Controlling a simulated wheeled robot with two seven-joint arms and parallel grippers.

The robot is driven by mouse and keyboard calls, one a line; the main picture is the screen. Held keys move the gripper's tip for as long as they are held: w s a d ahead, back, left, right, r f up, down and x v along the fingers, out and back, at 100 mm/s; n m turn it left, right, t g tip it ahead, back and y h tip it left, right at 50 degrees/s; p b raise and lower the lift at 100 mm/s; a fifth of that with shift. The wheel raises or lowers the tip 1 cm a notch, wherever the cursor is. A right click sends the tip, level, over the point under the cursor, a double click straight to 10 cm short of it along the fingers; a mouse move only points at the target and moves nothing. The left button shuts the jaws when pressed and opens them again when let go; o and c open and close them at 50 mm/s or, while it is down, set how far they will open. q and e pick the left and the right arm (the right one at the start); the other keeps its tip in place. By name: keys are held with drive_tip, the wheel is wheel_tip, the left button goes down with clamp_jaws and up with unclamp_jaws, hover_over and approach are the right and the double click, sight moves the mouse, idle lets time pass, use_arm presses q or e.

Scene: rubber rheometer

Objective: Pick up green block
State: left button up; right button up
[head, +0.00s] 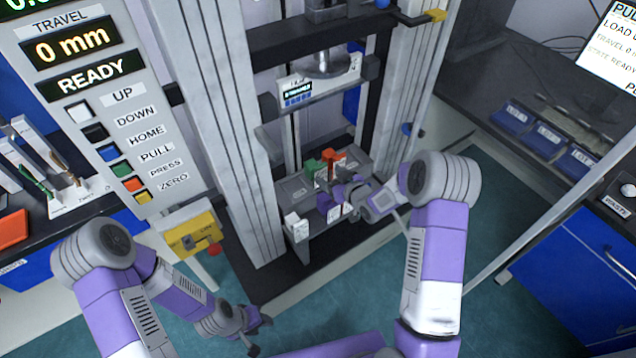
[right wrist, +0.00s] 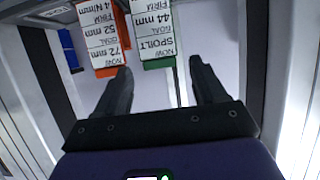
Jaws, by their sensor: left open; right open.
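The green block (head: 312,168) stands on the grey shelf inside the test frame, next to an orange block (head: 333,158). In the right wrist view the green block (right wrist: 158,64) bears a white label reading "44 mm" and "SPOILT", and the orange block (right wrist: 108,71) is left of it. My right gripper (right wrist: 160,68) is open and empty. Its fingers point at the green block, which shows ahead between the fingertips, apparently not gripped. In the head view my right gripper (head: 335,192) is in front of the blocks and partly hides them. My left gripper (head: 252,337) is open, low over the floor, holding nothing.
The frame's pale columns (head: 240,130) stand on both sides of the shelf. A white labelled block (head: 296,226) sits at the shelf's front left. A yellow box with a red knob (head: 192,236) is left of the frame. Blue bins (head: 540,138) lie on the right bench.

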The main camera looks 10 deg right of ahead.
sight(321, 170)
drive_tip(key=x, duration=0.2)
drive_tip(key=b+x, duration=0.1)
drive_tip(key=x, duration=0.1)
drive_tip(key=shift+w+f, duration=0.25)
drive_tip(key=shift+f, duration=0.15)
drive_tip(key=shift+w+a+f, duration=0.1)
drive_tip(key=shift+w+f, duration=0.05)
drive_tip(key=shift+w, duration=0.25)
drive_tip(key=c, duration=1.2)
